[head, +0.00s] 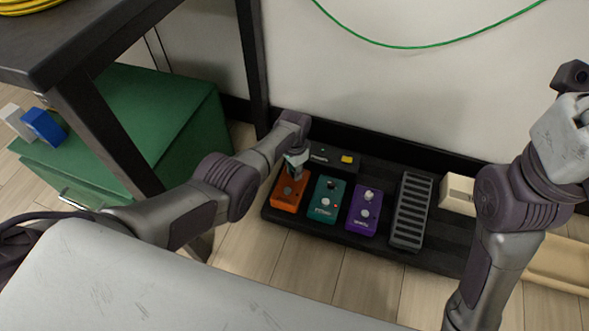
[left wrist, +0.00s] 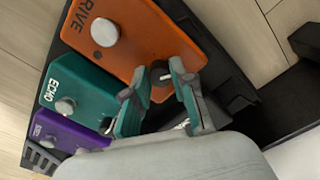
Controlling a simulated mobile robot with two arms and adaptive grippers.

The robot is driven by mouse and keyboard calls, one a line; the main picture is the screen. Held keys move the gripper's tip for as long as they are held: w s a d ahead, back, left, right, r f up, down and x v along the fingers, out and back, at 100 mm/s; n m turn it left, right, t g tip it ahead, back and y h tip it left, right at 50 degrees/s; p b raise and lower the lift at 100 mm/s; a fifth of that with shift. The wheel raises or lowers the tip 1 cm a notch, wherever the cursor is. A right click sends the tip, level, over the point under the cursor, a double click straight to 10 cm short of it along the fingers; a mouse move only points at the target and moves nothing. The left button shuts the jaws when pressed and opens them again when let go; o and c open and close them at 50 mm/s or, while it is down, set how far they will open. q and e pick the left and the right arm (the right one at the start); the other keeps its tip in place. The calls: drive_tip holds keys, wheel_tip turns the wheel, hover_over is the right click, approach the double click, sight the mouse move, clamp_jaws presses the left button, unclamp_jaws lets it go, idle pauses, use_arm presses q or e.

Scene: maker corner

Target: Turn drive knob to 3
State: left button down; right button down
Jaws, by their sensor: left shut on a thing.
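The orange drive pedal (head: 288,195) is at the left end of the black pedalboard (head: 340,235) in the head view. In the left wrist view the orange drive pedal (left wrist: 150,40) shows its lettering and a silver footswitch (left wrist: 104,29). Its dark drive knob (left wrist: 160,75) sits near the pedal's far end, between my left fingertips. My left gripper (head: 295,160) reaches down over that end. In the left wrist view my left gripper (left wrist: 157,78) is shut on the knob. The knob's setting cannot be read.
Beside the drive pedal stand a teal echo pedal (head: 326,199), a purple pedal (head: 363,210) and a black ribbed pedal (head: 411,210). A black box with a yellow button (head: 347,159) lies behind. A green cabinet (head: 130,120) and dark table (head: 85,35) are at left.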

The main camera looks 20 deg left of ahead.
idle(0.6)
use_arm(q)
drive_tip(key=c, duration=1)
unclamp_jaws()
drive_tip(key=shift+o, duration=0.2)
drive_tip(key=shift+r, duration=0.1)
wheel_tip(320, 180, up, 12)
